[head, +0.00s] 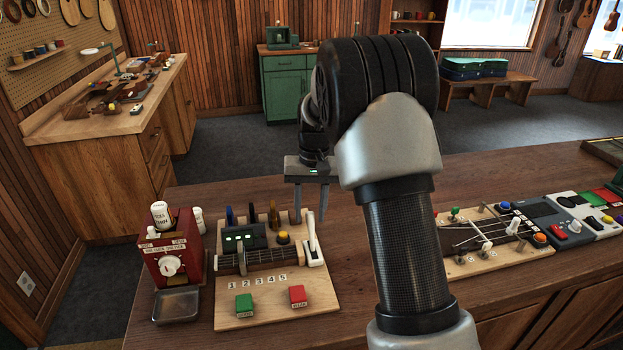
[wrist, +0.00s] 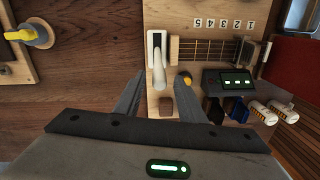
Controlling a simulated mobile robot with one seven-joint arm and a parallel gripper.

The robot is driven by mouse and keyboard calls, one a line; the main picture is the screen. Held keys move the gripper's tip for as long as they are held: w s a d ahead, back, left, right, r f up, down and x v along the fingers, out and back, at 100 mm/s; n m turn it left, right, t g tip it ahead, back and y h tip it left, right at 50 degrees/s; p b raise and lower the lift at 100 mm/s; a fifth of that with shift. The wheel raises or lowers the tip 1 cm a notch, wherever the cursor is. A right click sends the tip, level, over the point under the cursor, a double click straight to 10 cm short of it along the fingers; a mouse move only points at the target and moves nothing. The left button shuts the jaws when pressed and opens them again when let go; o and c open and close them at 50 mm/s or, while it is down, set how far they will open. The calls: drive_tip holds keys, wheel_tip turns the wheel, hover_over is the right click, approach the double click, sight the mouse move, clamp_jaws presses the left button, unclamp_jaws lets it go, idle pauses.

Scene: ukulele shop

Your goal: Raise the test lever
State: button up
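The test lever (head: 313,240) is a white handle on a white base plate, at the right edge of a light wooden test board (head: 270,318). In the head view its handle stands up from the base with a slight tilt. In the wrist view the lever (wrist: 157,62) points toward my gripper. My gripper (head: 310,217) is open and points down above the lever's top end. In the wrist view my gripper (wrist: 162,77) has one finger on each side of the handle, with gaps showing. I cannot tell how far down the fingers reach along it.
The board also holds a yellow button (head: 283,237), a black display box (head: 244,237), a green button (head: 245,306) and a red button (head: 297,296). A red dispenser (head: 168,252) stands left. Another board (head: 490,258) sits right. Bare counter lies between the boards.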

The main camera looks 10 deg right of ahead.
wheel_tip(320, 180, up, 15)
drive_tip(key=shift+d+r, duration=0.2)
drive_tip(key=shift+d, duration=0.2)
drive_tip(key=s+r+t, duration=0.1)
drive_tip(key=s+r, duration=0.3)
drive_tip(key=s, duration=0.3)
drive_tip(key=s+r+t, duration=0.2)
drive_tip(key=s+r, duration=0.1)
drive_tip(key=s, duration=0.5)
drive_tip(key=s+f+t, duration=0.1)
drive_tip(key=s+f, duration=0.1)
drive_tip(key=s, duration=0.5)
drive_tip(key=s+f+n+t, duration=0.1)
drive_tip(key=s+f, duration=0.2)
drive_tip(key=s, duration=0.5)
drive_tip(key=shift+s+a+n+t+h, duration=0.15)
drive_tip(key=shift+a+n+t+h, duration=0.15)
drive_tip(key=shift+a, duration=0.1)
